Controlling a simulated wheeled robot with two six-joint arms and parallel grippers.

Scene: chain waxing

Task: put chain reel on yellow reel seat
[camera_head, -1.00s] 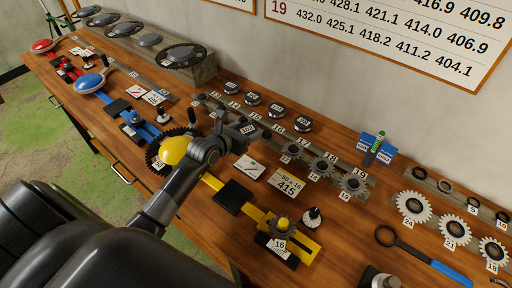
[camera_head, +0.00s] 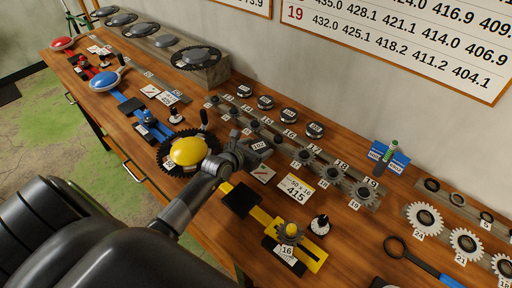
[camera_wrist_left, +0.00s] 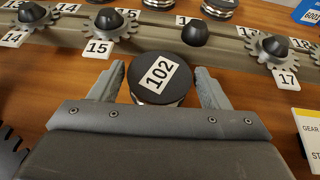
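The chain reel is a round, black-topped disc labelled 102 (camera_wrist_left: 160,78); in the head view its label (camera_head: 258,146) shows at my left gripper (camera_head: 248,148). In the left wrist view my fingers (camera_wrist_left: 160,88) lie close along both sides of it. The reel is held above the table, on the near side of the sprocket rack. The yellow station has a yellow dome (camera_head: 188,151) on a chainring, a yellow rail (camera_head: 261,215) with a black pad (camera_head: 241,200), and a sprocket 16 (camera_head: 289,233). Which part is the reel seat I cannot tell. My right gripper is out of view.
The rack of small sprockets (camera_head: 306,158) runs behind the gripper, with several more reels (camera_head: 265,102) behind it. A 415 card (camera_head: 296,187) lies beside the yellow rail. A black-and-white knob (camera_head: 320,224) stands close by. A blue station (camera_head: 131,104) is at left.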

